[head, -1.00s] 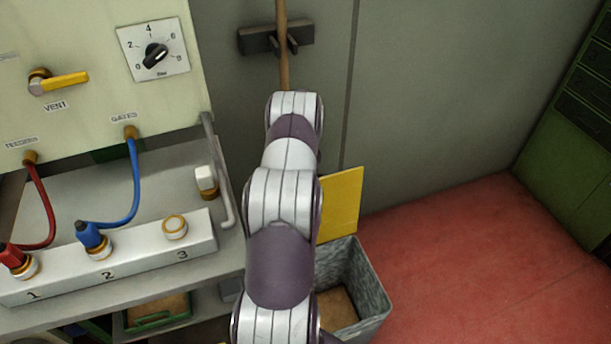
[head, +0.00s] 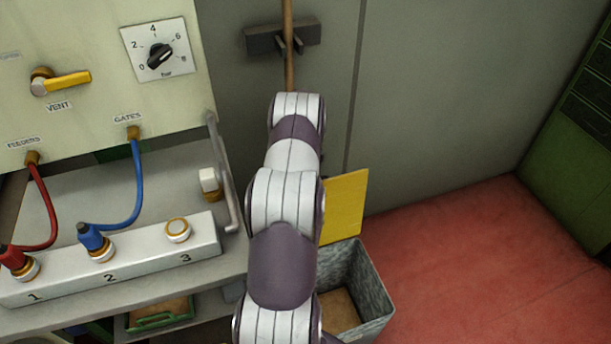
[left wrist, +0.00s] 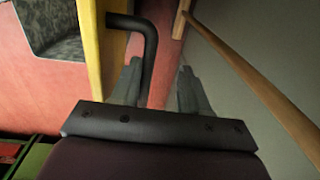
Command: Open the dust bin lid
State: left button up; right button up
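The dust bin (head: 371,285) is a grey speckled box on the floor beside the bench. Its yellow lid (head: 345,205) stands upright at the back, and the bin's brown inside shows. In the left wrist view the lid (left wrist: 91,50) is seen edge-on, with part of the bin (left wrist: 58,35) at upper left. A bent black handle (left wrist: 150,45) sticks out from the lid. My left gripper (left wrist: 160,88) has its fingers apart, with the handle between them, nearer the left finger. In the head view my arm hides this gripper. My right gripper is in neither view.
A bench with a numbered socket block (head: 110,262), red and blue hoses and a control panel (head: 95,60) stands at left. A wooden pole (head: 288,55) in a black wall holder rises behind my arm. The red floor (head: 470,265) at right is clear.

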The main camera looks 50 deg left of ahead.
pick_arm(q)
notch_tip(320, 180, up, 13)
jog(key=shift+s+d+p, duration=0.15)
jog(key=shift+d+p, duration=0.2)
jog(key=shift+p, duration=0.1)
jog(key=shift+f, duration=0.15)
dwell(0.3)
